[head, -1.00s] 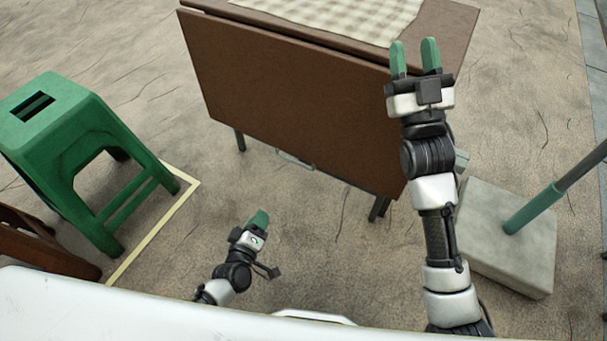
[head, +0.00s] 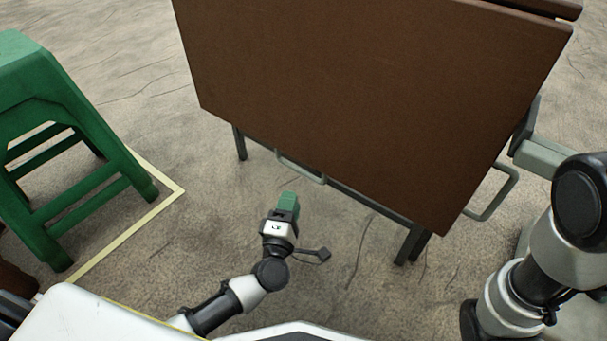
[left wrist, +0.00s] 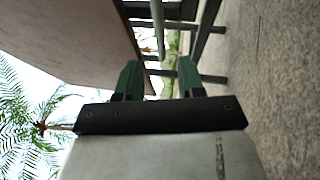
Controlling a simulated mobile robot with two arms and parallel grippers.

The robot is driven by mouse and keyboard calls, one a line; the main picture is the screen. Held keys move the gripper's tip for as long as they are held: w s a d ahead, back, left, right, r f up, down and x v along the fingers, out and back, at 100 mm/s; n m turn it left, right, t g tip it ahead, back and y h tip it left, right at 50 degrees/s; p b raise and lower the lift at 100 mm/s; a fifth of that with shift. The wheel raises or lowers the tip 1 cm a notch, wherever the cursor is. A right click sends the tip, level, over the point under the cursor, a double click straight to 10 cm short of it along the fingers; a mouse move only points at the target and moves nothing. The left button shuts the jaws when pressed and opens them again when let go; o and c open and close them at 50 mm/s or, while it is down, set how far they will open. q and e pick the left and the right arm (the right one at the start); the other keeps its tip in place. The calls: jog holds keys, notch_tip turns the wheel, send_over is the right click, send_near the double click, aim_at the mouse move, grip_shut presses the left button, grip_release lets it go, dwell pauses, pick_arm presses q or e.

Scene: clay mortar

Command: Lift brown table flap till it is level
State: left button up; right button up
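The brown flap (head: 370,90) hangs steeply down from the near side of the table, whose top edge (head: 535,8) shows at the upper right. My left gripper (head: 287,203) is low in front of the flap's bottom edge, apart from it in the picture. In the left wrist view, the two green fingers of my left gripper (left wrist: 160,80) stand apart with nothing between them. The flap (left wrist: 75,40) fills the upper left there, its edge close to the left finger.
Metal legs and bars (head: 407,243) show under the flap. A green stool (head: 60,150) stands at the left beside a pale floor line (head: 130,234). Floor between stool and flap is clear.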

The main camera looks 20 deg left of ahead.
aim_at(300, 169)
pick_arm(q)
jog(key=w+b, duration=0.1)
jog(key=w, duration=0.2)
jog(key=w+r+b, duration=0.1)
jog(key=w, duration=0.2)
jog(key=w+b, duration=0.2)
jog(key=w, duration=0.1)
jog(key=shift+w+a+r, duration=0.2)
jog(key=shift+a+r, duration=0.05)
jog(key=shift+r, duration=0.1)
grip_shut()
